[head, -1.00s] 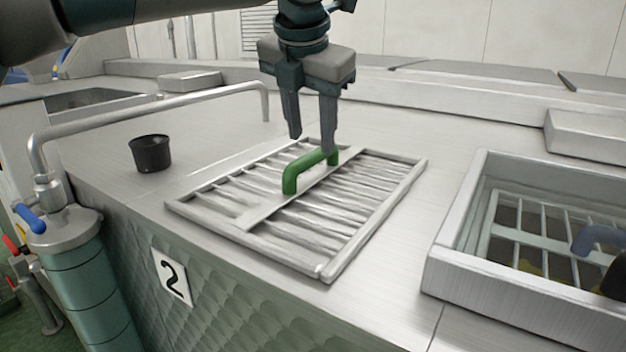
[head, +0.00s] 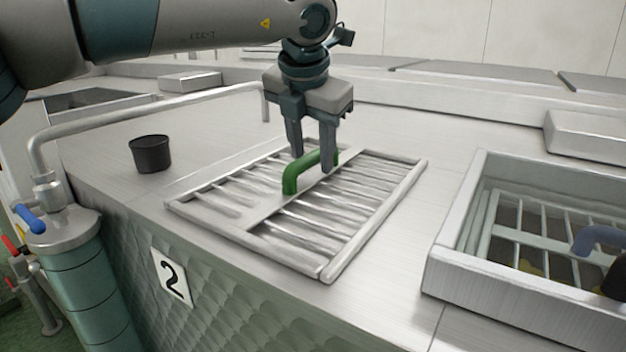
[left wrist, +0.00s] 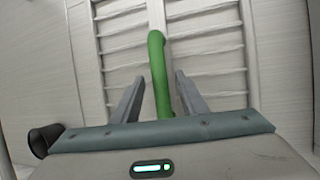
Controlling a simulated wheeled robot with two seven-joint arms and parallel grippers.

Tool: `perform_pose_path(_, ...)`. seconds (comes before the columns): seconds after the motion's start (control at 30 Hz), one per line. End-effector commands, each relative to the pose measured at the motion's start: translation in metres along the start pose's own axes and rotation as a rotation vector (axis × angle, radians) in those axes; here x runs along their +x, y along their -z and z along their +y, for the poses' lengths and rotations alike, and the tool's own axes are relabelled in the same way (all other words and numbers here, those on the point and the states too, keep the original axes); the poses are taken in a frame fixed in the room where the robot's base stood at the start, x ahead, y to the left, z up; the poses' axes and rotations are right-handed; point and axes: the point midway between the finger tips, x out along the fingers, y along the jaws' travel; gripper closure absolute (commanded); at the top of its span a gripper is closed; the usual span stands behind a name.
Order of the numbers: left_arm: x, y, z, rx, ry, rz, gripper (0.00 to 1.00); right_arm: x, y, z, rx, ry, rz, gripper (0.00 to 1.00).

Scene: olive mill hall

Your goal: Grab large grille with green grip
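The large grille (head: 348,219) lies flat on the metal counter, a slatted metal frame with a central crossbar. Its green grip (head: 290,181) stands up from the crossbar as an arched handle. In the head view my left gripper (head: 311,168) points down at the far part of the grip, one finger on each side of it. In the left wrist view the green grip (left wrist: 158,68) runs between the two fingers (left wrist: 153,88), with a gap visible on both sides. The left gripper is open. My right gripper is not in view.
A black cup (head: 151,155) stands on the counter to the left. A bent pipe (head: 150,106) runs behind it. At right is a raised-rim basin (head: 452,272) with a smaller grille and a blue-grey grip (head: 597,238). The counter between grille and basin is clear.

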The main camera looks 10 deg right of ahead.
Motion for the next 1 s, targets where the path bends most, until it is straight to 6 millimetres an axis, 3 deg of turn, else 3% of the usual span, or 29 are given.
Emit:
perform_pose_path(0.03,-0.0001,0.0000,-0.0001,0.000,0.000,0.000,0.73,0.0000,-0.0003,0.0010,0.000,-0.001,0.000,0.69)
perform_pose_path(0.13,-0.0002,0.0000,-0.0001,0.000,0.000,0.000,0.97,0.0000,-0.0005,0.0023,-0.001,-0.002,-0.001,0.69)
perform_pose_path(0.17,-0.0002,0.0000,0.0000,0.000,0.000,0.000,1.00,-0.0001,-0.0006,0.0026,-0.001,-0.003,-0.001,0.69)
perform_pose_path(1.0,-0.0006,-0.0002,0.0002,0.000,0.000,-0.001,1.00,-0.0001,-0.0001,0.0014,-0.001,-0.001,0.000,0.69)
